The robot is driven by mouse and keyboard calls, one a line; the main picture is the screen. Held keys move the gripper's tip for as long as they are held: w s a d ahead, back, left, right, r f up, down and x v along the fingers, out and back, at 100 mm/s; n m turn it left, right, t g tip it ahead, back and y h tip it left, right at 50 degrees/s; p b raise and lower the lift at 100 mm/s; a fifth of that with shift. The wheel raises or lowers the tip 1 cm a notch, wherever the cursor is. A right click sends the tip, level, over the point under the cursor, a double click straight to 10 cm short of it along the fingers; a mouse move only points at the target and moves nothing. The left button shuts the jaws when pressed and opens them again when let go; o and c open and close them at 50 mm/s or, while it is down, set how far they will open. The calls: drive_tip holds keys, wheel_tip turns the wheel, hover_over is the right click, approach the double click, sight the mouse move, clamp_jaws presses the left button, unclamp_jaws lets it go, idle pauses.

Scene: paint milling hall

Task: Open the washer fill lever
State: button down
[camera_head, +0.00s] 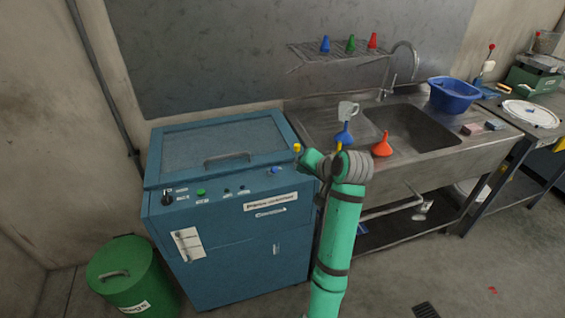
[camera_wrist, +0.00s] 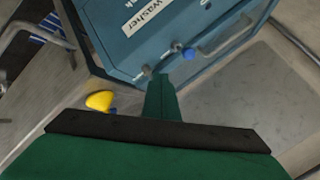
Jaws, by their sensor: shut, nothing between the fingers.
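The blue parts washer (camera_head: 222,240) stands left of the sink, with dials and buttons along its front panel. A small yellow knob (camera_head: 297,147) shows at its right edge, close to my gripper; I take it for the fill lever's end, but its stem is not clear. My gripper (camera_head: 309,159) is at the washer's upper right, partly hidden by my arm. In the wrist view my gripper (camera_wrist: 162,77) is shut and empty, its green tip in front of the washer panel (camera_wrist: 125,45). A yellow rounded piece (camera_wrist: 99,101) lies left of the tip, apart from it.
The steel sink (camera_head: 455,137) is to the right, with an orange funnel (camera_head: 382,148), blue funnel (camera_head: 344,136) and white mug (camera_head: 348,110) near my arm. A blue basin (camera_head: 454,95) sits farther right. A green bin (camera_head: 125,270) stands at the washer's left.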

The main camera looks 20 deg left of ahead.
sight(272, 171)
wheel_tip(272, 171, up, 8)
drive_tip(key=g, duration=0.1)
drive_tip(key=w+a+f, duration=0.2)
drive_tip(key=a+f, duration=0.5)
drive_tip(key=f, duration=0.2)
drive_tip(key=shift+w+a+n, duration=0.2)
drive_tip(key=shift+n, duration=0.2)
